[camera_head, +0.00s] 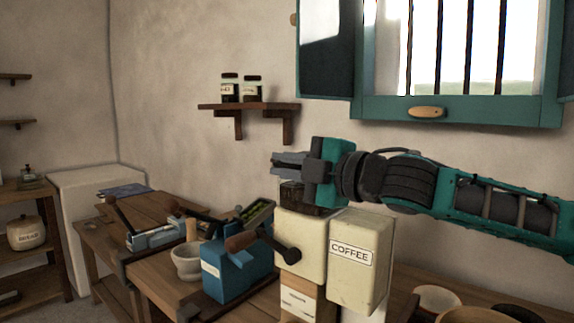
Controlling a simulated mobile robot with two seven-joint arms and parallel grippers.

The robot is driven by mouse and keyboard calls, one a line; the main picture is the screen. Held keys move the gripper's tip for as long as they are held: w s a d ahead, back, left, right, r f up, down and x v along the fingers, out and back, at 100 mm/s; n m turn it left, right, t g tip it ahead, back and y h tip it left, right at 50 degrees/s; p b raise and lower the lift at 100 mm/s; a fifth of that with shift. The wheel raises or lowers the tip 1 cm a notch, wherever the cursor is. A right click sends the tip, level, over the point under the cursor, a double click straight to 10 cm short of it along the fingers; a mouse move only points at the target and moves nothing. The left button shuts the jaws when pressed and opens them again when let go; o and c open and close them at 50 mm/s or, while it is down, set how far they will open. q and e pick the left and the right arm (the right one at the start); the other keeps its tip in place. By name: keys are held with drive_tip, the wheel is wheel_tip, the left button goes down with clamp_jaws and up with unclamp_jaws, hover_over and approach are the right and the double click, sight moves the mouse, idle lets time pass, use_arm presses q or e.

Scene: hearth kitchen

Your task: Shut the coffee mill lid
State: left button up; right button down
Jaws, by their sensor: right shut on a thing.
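The coffee mill (302,235) is a cream box with a dark hopper (306,197) on top and a black crank with a brown wooden handle (242,241) at its front. A cream box labelled COFFEE (360,258) adjoins it on the right. My right gripper (288,164) reaches in from the right and is just above the hopper, its fingers pointing left. It is shut on what seems to be the mill lid; the fingers mostly hide it, so I cannot tell the lid's angle. My left gripper is not in view.
A blue box (228,270) and a mortar (187,262) stand left of the mill on the wooden bench. Bowls (438,298) lie to the right. A shelf (250,107) with jars is on the wall behind, and a barred window (460,50) is above my right arm.

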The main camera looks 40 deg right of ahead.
drive_tip(key=shift+f, duration=0.45)
drive_tip(key=c, duration=1.2)
unclamp_jaws()
drive_tip(key=shift+r, duration=0.15)
drive_tip(key=shift+r+p, duration=4.4)
drive_tip(key=shift+r, duration=5.55)
